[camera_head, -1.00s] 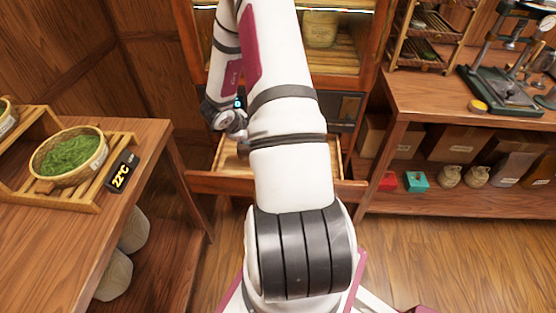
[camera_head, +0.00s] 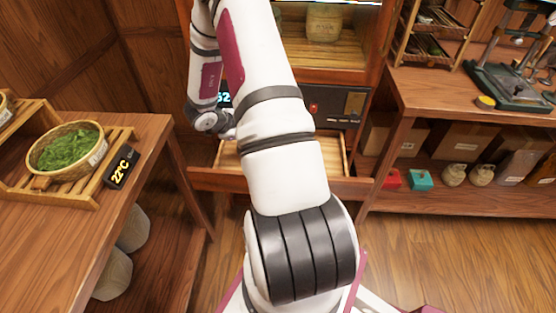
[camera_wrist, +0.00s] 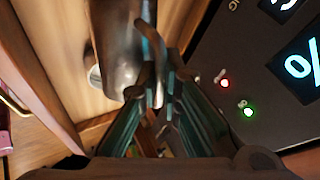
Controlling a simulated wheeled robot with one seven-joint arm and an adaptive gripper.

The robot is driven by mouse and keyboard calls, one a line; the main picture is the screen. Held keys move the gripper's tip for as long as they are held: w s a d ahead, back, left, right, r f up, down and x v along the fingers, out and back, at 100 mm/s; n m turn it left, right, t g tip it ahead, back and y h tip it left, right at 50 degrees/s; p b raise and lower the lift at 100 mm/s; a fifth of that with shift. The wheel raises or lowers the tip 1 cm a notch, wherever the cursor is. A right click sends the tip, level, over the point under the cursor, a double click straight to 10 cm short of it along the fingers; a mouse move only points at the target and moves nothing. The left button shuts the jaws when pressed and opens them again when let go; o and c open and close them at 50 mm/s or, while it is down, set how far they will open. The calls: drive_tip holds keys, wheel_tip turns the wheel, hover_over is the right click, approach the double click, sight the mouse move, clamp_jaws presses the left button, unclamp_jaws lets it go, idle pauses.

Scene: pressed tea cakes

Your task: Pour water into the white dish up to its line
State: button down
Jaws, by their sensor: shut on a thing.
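In the wrist view, my gripper (camera_wrist: 158,92) is shut on the thin handle (camera_wrist: 152,40) of a shiny metal jug (camera_wrist: 115,38). The jug is just past the fingertips and only partly in view; its spout and any water cannot be seen. A pale rounded edge (camera_wrist: 97,82) shows beside and behind the jug, over a wooden surface; it looks like part of the white dish, mostly covered by the jug. Its line is not visible. In the head view, my arm hides the gripper, jug and dish.
A dark control panel (camera_wrist: 245,75) with lit digits and red and green lights is close right of the jug. In the head view, an open wooden drawer (camera_head: 335,160) lies below the cabinet panel (camera_head: 340,103). Tables stand left (camera_head: 100,215) and right (camera_head: 450,100).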

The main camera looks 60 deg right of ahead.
drive_tip(key=shift+w+a+f+g+b, duration=0.15)
drive_tip(key=shift+w+f+g+b, duration=0.15)
drive_tip(key=shift+w+f+g, duration=0.15)
drive_tip(key=shift+s+r+h, duration=0.1)
drive_tip(key=shift+h, duration=0.2)
drive_tip(key=shift+w+a+f+n+g+b, duration=0.15)
drive_tip(key=shift+w+f+n+g+b, duration=0.1)
drive_tip(key=shift+w+f+n+b, duration=0.25)
drive_tip(key=shift+w+a+g+h+b, duration=0.15)
drive_tip(key=shift+w+g+h+b, duration=0.25)
drive_tip(key=shift+g+b, duration=0.45)
drive_tip(key=shift+s, duration=0.1)
drive_tip(key=shift+r, duration=0.2)
